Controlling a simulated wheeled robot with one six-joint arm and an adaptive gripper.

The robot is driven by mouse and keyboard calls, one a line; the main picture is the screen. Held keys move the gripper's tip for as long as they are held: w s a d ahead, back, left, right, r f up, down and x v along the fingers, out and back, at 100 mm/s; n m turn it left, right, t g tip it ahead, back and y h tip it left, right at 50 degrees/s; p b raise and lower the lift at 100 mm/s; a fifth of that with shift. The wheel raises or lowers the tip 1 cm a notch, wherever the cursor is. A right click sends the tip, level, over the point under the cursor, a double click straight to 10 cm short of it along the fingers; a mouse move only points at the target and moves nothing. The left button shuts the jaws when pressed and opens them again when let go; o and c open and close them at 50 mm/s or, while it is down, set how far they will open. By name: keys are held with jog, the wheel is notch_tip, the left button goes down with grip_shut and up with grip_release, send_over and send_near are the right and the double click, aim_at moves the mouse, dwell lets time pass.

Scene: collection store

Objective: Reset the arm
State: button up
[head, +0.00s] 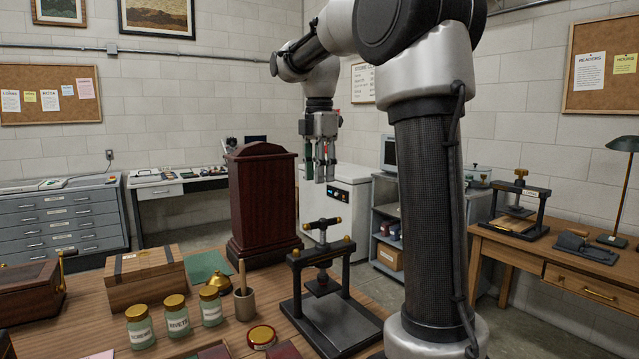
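My arm rises at the right of the head view and bends over to the left. My gripper (320,172) hangs from its end, pointing down, above the table and behind the small black press. Its fingers look close together, but the view is too small to tell whether they are open or shut. I see nothing clearly held in it. The gripper appears clear of the things below it.
The wooden table (100,318) holds a black press (330,295), a tall dark wooden case (262,200), a wooden box (145,277), several labelled jars (176,316) and a pot with a tool (244,304). A side bench (560,262) stands right.

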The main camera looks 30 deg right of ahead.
dwell(0.5)
notch_tip(320, 180, down, 5)
jog(key=s+m, duration=0.1)
jog(key=m, duration=0.8)
jog(key=s+a+f+m+t, duration=0.1)
jog(key=s+f+m, duration=0.1)
jog(key=s, duration=0.5)
jog(key=s+a+f+m+t, duration=0.1)
jog(key=s+m, duration=0.3)
jog(key=s, duration=0.4)
jog(key=s+a+f+m+t, duration=0.2)
jog(key=s+f+m, duration=0.1)
jog(key=s, duration=0.4)
jog(key=shift+s+f+m, duration=0.25)
jog(key=shift+f+m, duration=0.05)
jog(key=shift+f, duration=0.25)
